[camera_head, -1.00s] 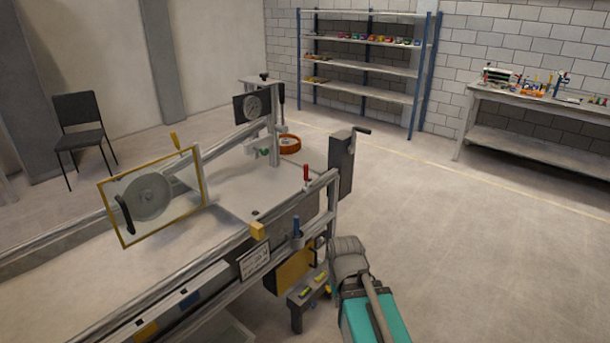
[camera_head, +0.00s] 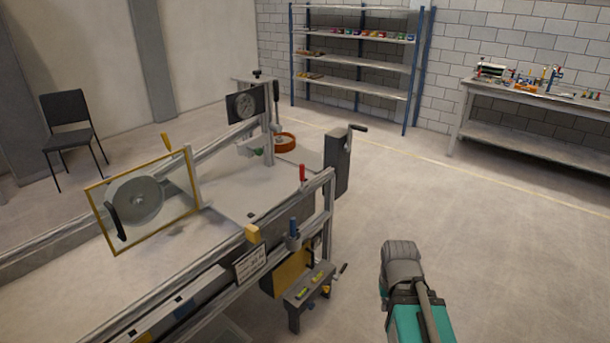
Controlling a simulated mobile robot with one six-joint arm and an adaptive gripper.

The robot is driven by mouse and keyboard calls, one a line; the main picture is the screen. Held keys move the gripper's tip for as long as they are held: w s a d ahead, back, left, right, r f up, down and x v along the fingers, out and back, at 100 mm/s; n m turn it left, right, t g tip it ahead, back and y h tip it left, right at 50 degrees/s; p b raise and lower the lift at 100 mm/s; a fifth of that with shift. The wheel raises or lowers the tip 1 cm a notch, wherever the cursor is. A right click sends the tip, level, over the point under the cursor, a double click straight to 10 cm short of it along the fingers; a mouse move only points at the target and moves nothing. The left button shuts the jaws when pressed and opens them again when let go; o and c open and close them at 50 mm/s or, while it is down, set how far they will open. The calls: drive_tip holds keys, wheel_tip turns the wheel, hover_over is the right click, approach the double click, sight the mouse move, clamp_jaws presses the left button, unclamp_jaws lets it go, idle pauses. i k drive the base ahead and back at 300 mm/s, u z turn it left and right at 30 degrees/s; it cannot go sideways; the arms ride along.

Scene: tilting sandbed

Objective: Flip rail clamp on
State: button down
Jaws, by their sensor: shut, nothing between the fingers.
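The sandbed (camera_head: 228,200) is a long pale trough with metal side rails. A yellow handle (camera_head: 167,142) tilts up on the far side. I cannot tell from this view which fitting is the rail clamp, or its state. My arm shows at the lower right as a grey joint and teal link, apart from the sandbed. My gripper is not visible.
A yellow-framed clear panel with a grey disc (camera_head: 142,200) stands across the bed. A dark post with a crank (camera_head: 338,160) rises at its right end. Open floor (camera_head: 470,230) lies to the right; shelves (camera_head: 355,85) stand behind.

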sight(302, 189)
drive_tip(key=z, duration=0.05)
drive_tip(key=i, duration=0.9)
drive_tip(key=u, duration=0.7)
